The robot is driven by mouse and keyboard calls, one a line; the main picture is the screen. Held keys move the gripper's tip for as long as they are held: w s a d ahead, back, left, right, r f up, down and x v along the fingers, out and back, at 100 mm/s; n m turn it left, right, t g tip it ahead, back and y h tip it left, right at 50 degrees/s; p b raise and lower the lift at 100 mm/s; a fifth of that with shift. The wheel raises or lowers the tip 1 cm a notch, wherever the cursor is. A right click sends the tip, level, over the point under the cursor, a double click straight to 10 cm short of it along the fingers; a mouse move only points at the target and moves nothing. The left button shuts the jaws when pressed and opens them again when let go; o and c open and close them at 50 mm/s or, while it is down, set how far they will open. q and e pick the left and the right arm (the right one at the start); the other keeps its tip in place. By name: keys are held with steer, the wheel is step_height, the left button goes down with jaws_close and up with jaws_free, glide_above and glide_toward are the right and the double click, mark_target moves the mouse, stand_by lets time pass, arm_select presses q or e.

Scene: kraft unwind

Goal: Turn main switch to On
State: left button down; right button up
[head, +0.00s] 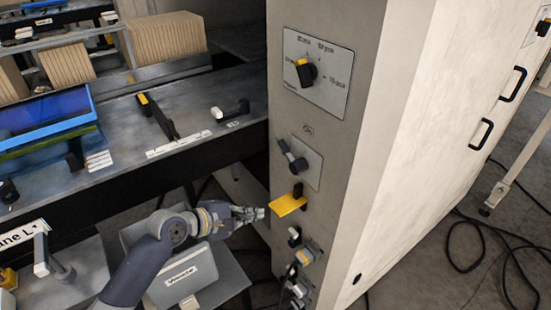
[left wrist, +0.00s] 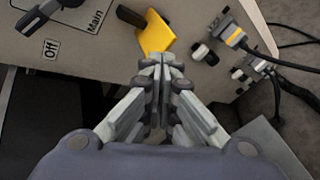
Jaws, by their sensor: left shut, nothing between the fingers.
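The main switch (head: 297,160) is a dark rotary handle with a grey tip on a plate on the tall cabinet's narrow face. In the head view its grey tip points up and left, and an "On" label (head: 308,130) sits above the plate. In the left wrist view the handle (left wrist: 40,14) is cut off at the upper left edge, near "Main" lettering and an "Off" label (left wrist: 51,49). My left gripper (head: 259,213) is shut and empty, below and left of the switch and apart from it; its closed fingers also show in the left wrist view (left wrist: 165,62).
A yellow tab (head: 288,204) sticks out below the switch, close to my left fingertips. A selector knob (head: 305,73) is above. Plugs and cables (head: 306,254) are lower down. A dark conveyor bench (head: 190,105) lies left, and a grey box (head: 185,275) is below my arm.

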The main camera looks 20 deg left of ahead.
arm_select(q)
steer(key=w+a+r+n+t, duration=0.3)
steer(key=w+a+r+n, duration=0.2)
steer(key=w+r+n, duration=0.2)
steer(key=w+d+r+p, duration=0.1)
steer(key=w+d+p, duration=0.2)
steer(key=w+d, duration=0.3)
steer(key=shift+w+r+h, duration=0.2)
steer(key=shift+w+h, duration=0.1)
steer(key=shift+w, duration=0.2)
steer(key=shift+w+d+f, duration=0.1)
steer(key=shift+r+m+p, duration=0.3)
steer(key=shift+p, duration=0.05)
